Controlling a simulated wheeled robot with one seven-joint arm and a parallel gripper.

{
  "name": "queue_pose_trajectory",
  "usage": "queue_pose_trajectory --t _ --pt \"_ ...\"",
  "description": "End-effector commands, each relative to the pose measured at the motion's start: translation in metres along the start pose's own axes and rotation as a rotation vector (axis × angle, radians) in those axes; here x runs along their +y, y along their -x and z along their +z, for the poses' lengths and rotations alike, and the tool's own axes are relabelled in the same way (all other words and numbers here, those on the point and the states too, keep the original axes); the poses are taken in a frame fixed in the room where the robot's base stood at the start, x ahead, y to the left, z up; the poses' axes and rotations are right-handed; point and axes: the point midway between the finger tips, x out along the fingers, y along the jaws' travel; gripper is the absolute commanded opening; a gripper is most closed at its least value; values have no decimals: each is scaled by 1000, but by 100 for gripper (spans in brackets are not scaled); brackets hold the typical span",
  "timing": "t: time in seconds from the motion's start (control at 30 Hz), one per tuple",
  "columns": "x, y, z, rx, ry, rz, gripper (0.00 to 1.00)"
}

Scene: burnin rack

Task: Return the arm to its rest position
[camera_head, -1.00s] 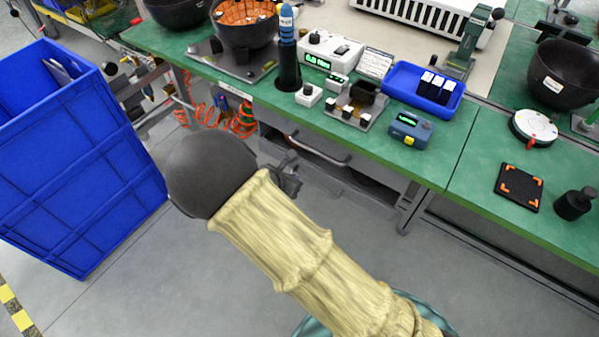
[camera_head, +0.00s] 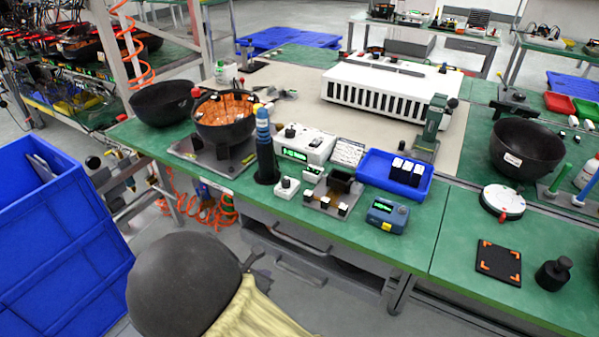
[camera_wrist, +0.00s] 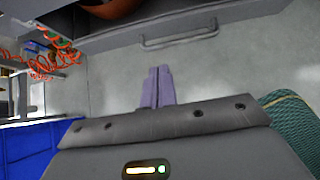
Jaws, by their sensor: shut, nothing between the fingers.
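My gripper shows in the wrist view (camera_wrist: 158,88) as two purple-grey fingers lying side by side, closed with nothing between them. It points toward the grey floor in front of the workbench, apart from any object. In the head view my arm, with a yellowish sleeve and a dark round joint, is at the bottom left of centre. Only a small dark part of the gripper (camera_head: 254,258) shows past the joint there; its fingertips are too small to make out.
The green workbench (camera_head: 345,215) spans the middle, with a drawer handle (camera_head: 300,270) at its front. A blue bin (camera_head: 60,250) stands at left. On the bench are a blue tray (camera_head: 375,168), dark bowls (camera_head: 533,150) and a white slotted rack (camera_head: 390,90). Floor is open in front.

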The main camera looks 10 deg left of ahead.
Motion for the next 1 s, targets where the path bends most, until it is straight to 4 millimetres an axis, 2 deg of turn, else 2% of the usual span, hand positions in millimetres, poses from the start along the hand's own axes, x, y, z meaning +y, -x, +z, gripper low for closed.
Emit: queue_pose_trajectory --t 0.17,0.27,0.4,0.57,0.7,1.0 --pt "-8 -3 7 15 -47 -19 0" --pt "-27 -9 20 52 -162 -66 0" --pt "-69 -19 44 126 -424 -168 0" --pt "-118 -20 66 204 -762 -288 0" --pt "-159 -17 82 253 -1055 -387 0" --pt "-237 -1 107 302 -1671 -571 0"
